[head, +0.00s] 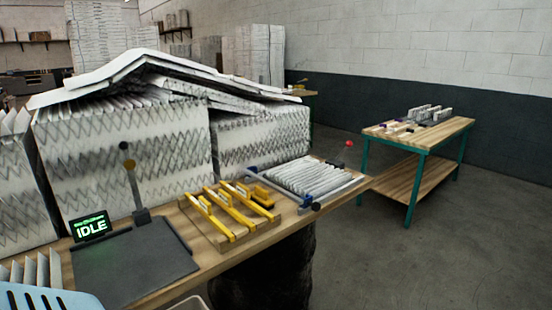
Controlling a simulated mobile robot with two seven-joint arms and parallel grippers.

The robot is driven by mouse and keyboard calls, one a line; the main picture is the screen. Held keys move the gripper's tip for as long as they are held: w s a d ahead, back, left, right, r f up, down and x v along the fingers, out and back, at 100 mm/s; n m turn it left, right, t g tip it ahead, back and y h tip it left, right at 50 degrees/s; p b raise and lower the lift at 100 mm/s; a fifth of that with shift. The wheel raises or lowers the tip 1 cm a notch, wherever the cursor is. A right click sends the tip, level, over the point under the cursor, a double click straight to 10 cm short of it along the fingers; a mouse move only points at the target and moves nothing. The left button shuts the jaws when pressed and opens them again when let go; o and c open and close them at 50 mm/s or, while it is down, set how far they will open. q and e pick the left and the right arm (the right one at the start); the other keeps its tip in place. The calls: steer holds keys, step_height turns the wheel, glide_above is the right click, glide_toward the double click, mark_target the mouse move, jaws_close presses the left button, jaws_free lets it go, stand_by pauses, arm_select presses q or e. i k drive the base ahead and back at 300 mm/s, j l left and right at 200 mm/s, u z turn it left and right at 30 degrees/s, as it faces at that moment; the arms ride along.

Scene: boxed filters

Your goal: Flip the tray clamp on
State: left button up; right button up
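A tray (346,187) holding a row of white pleated pieces (305,176) sits at the right end of the wooden bench. A blue bar (335,191) runs along its front right side, with a dark round knob (316,206) at the near end. A thin lever with a red ball (349,143) stands up at the tray's far right side; it looks raised. Whether this lever is the clamp, I cannot tell for sure. Neither of my grippers is in view.
Yellow-handled tools (228,205) lie on a wooden board left of the tray. A dark plate (135,262) with a display reading IDLE (90,227) and a black-knobbed post (130,165) is further left. Large pleated filter stacks (125,150) line the back. Another table (445,135) stands right.

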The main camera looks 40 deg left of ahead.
mark_target(348, 144)
steer(key=i+j+u, duration=0.15)
steer(key=i+u, duration=0.2)
steer(key=i+j+u, duration=0.1)
steer(key=i+u, duration=0.55)
steer(key=i+l, duration=0.1)
steer(key=i, duration=0.3)
steer(key=i+l+u, duration=0.1)
steer(key=i, duration=0.25)
steer(key=u, duration=1.4)
